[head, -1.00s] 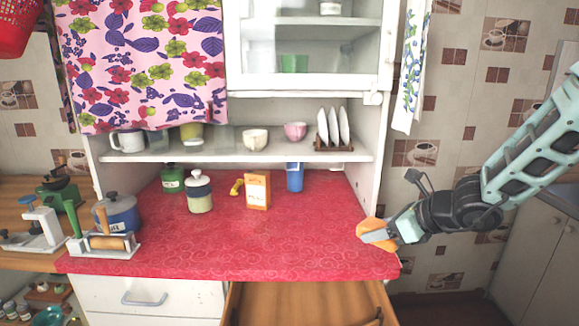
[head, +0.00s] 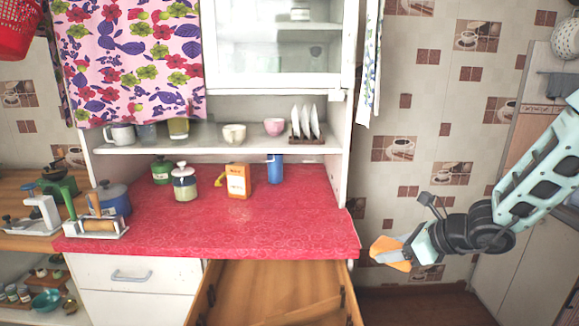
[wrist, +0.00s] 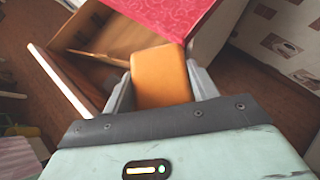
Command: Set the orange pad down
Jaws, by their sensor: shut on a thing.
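The orange pad (wrist: 160,78) is held between the two grey fingers of my gripper (wrist: 160,92) in the wrist view. In the head view the orange pad (head: 388,249) shows at the tip of my gripper (head: 396,252), to the right of the red counter's front right corner and apart from it. The gripper is shut on the pad. The red oilcloth counter (head: 220,225) has a wide clear area at its front and right.
Below the counter, a wooden drawer (head: 270,285) stands open. At the back of the counter are an orange-and-white box (head: 238,181), a blue cup (head: 275,168) and jars (head: 184,184).

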